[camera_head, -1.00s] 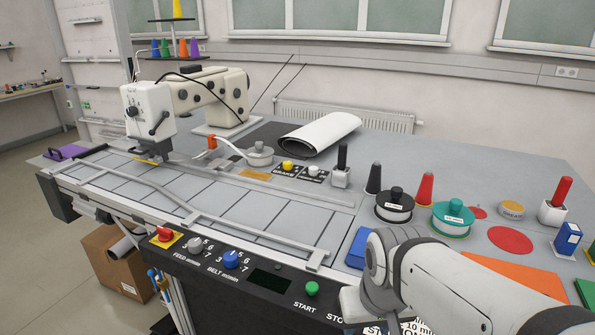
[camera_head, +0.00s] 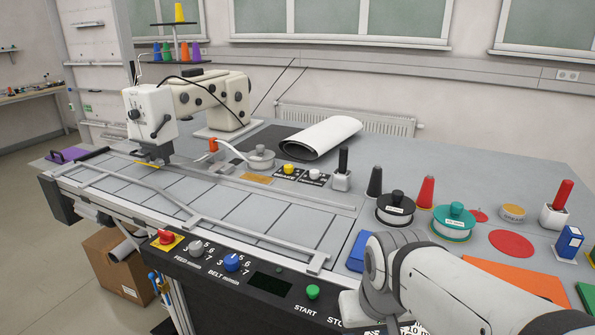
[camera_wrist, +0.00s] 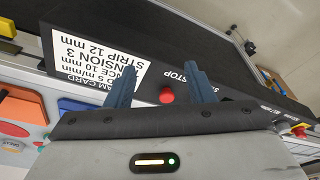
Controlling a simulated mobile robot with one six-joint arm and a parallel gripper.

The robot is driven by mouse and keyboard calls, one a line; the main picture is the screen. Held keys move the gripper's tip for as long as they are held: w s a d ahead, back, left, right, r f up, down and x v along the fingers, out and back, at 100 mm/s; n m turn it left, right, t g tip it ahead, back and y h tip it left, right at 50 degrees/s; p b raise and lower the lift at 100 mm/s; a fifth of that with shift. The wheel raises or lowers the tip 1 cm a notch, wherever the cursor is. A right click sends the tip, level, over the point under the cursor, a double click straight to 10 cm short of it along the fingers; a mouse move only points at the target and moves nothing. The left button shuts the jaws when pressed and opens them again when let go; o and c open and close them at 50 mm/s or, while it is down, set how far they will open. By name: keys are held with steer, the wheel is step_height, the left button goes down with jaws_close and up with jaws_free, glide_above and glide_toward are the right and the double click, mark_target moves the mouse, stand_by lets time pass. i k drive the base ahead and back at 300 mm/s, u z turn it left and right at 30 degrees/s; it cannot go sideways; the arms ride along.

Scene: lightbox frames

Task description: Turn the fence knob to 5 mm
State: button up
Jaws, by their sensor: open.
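No knob labelled fence can be made out. The front panel carries a grey knob (camera_head: 195,248) marked FEED and a blue knob (camera_head: 232,261) marked BELT, each with a number scale. A white card (camera_wrist: 95,55), upside down in the wrist view, reads in part "NCE 10 mm", "TENSION 3" and "STRIP 12 mm". My gripper (camera_wrist: 160,68) is open and empty, its blue fingers pointing toward the black panel. A red button (camera_wrist: 167,96) beside the word STOP shows between the fingers. In the head view my gripper is out of sight; only my arm shows at lower right.
A long grey rail (camera_head: 160,190) runs across the table. The white machine head (camera_head: 150,115) stands at the left. Black (camera_head: 395,209) and teal (camera_head: 454,222) spools, a red cone (camera_head: 426,192) and a blue box (camera_head: 569,242) crowd the right. A red knob (camera_head: 166,237) sits on the panel's left.

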mark_target(314, 174)
steer(key=z, duration=3)
steer(key=k, duration=1.35)
steer(key=u, duration=1.95)
steer(key=i, duration=1)
steer(key=u, duration=0.05)
